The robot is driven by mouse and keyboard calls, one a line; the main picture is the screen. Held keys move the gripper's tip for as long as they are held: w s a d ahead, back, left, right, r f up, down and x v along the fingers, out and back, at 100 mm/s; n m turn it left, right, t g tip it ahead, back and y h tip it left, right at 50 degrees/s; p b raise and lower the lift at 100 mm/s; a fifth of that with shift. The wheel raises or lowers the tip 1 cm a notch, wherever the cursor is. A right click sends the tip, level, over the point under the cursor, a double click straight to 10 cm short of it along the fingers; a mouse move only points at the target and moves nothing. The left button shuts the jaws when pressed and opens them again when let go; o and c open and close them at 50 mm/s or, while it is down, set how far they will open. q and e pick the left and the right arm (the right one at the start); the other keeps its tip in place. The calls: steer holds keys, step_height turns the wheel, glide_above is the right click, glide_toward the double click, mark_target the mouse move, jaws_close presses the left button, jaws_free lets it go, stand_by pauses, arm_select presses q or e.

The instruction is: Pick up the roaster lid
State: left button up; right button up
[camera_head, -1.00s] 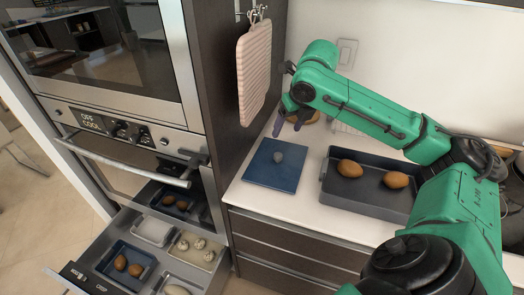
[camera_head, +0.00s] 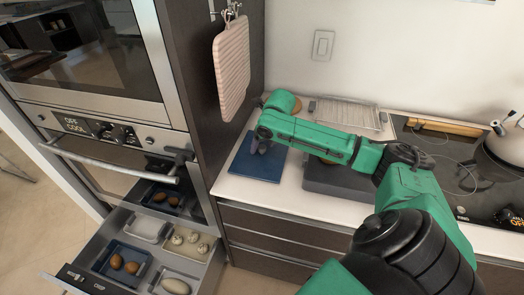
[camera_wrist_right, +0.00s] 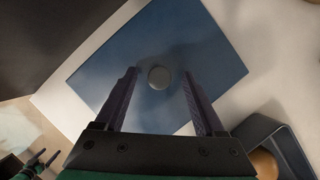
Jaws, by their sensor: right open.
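The roaster lid (camera_head: 257,171) is a flat blue plate lying on the white counter, and it fills the middle of the right wrist view (camera_wrist_right: 120,65). Its round grey knob (camera_wrist_right: 159,77) stands at its middle. My right gripper (camera_head: 259,147) is over the lid, pointing down. In the right wrist view its open fingers (camera_wrist_right: 160,72) lie on either side of the knob, apart from it. The height left above the lid is hard to judge. My left gripper (camera_wrist_right: 44,160) shows small and dark in the lower left of the right wrist view; its jaws are unclear.
The dark roaster (camera_head: 335,180) stands right of the lid, partly behind my right arm. The cabinet side (camera_head: 197,85) with a hanging pink mitt (camera_head: 231,68) rises left of the lid. An open drawer (camera_head: 128,240) holds trays of food. A wire rack (camera_head: 345,113) and stove (camera_head: 462,165) are farther right.

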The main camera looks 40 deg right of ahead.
steer(key=shift+r, duration=0.1)
jaws_close()
